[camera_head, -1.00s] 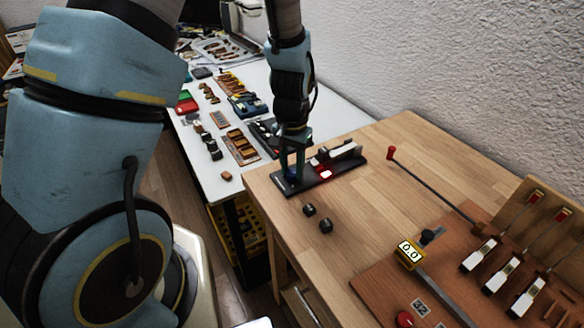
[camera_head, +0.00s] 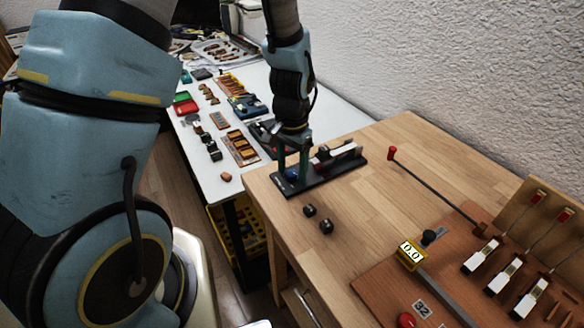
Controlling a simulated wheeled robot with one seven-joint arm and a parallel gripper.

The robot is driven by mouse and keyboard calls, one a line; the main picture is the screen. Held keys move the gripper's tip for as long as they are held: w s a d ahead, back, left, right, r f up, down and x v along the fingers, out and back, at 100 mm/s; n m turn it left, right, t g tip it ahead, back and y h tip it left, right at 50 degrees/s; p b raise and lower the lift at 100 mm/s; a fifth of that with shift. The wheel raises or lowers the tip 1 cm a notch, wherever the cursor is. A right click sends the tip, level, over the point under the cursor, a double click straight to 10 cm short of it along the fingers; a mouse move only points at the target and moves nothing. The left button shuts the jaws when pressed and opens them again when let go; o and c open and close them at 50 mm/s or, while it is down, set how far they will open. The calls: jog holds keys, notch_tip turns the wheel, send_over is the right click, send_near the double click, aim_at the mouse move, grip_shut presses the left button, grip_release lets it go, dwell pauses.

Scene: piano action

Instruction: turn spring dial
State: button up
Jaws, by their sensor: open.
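The spring device is a long black base (camera_head: 346,166) at the back left corner of the wooden table. A small blue knob (camera_head: 291,174), which looks like the spring dial, sits near its left end. My gripper (camera_head: 292,170) points down over this end, with one finger on each side of the blue knob. The jaws are open; I cannot tell whether either finger touches the knob. The fingers partly hide the knob, so its turn angle cannot be read. A pale and dark block (camera_head: 338,152) stands along the back of the base.
A red-tipped rod (camera_head: 430,184) and a brown board (camera_head: 400,285) with a yellow display (camera_head: 411,255) stand to the right. A white table (camera_head: 230,177) with many parts lies at the left. Bare wood lies between.

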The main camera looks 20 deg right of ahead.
aim_at(291, 173)
jog(key=shift+r, duration=0.1)
notch_tip(291, 173, up, 11)
jog(key=b, duration=0.2)
jog(key=shift+f, duration=0.2)
dwell(0.8)
jog(key=w+a+r+n+t, duration=0.1)
jog(key=a+n, duration=0.9)
jog(key=a, duration=1.5)
jog(key=shift+w+a+n+t, duration=0.25)
jog(key=shift+n+t, duration=0.05)
